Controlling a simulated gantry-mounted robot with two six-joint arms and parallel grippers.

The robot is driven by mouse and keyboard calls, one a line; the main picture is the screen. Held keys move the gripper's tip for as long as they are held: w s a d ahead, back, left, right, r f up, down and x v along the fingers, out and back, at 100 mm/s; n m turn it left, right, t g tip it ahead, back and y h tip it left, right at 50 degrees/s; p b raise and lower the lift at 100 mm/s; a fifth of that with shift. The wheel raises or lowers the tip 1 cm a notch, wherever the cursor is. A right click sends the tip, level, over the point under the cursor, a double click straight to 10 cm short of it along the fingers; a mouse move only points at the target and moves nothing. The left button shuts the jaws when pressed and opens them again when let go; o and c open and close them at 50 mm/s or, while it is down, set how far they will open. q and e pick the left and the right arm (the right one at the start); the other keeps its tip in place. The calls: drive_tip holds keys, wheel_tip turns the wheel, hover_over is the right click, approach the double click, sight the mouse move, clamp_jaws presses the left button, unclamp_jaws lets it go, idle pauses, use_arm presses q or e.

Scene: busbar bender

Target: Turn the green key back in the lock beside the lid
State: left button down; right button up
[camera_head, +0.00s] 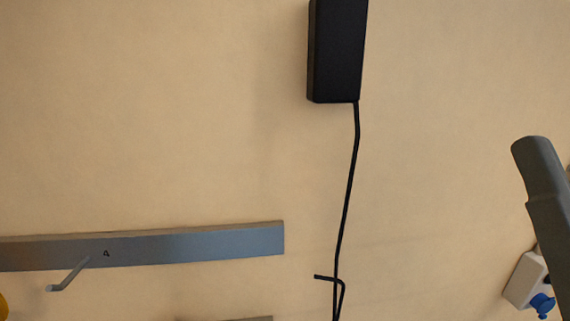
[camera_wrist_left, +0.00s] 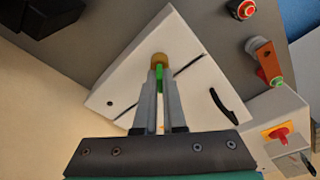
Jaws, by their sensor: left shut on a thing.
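In the left wrist view, a green key (camera_wrist_left: 159,76) stands at a round brass-coloured lock (camera_wrist_left: 159,59) on a tilted white panel (camera_wrist_left: 125,85). My left gripper (camera_wrist_left: 159,80) is shut on the key, with one finger on each side of it. The fingers hide much of the key, so its turn angle is hard to tell. A dark line crosses the panel beside the lock, and a black handle (camera_wrist_left: 222,106) sits to its right. I cannot tell for sure which part is the lid. Neither gripper shows in the head view.
Right of the panel are a red button (camera_wrist_left: 241,9), an orange-brown part (camera_wrist_left: 265,58) and a white box (camera_wrist_left: 280,120) with a red knob (camera_wrist_left: 280,134). The head view shows a wall with a black box (camera_head: 338,50), its cable and a grey rail (camera_head: 190,245) with a hook.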

use_arm(q)
drive_tip(key=n+b, duration=0.1)
drive_tip(key=n, duration=0.3)
drive_tip(key=shift+w+f+g+b, duration=0.15)
drive_tip(key=shift+g+b, duration=0.15)
drive_tip(key=shift+g, duration=0.1)
drive_tip(key=shift+n, duration=0.7)
drive_tip(key=c, duration=0.9)
unclamp_jaws()
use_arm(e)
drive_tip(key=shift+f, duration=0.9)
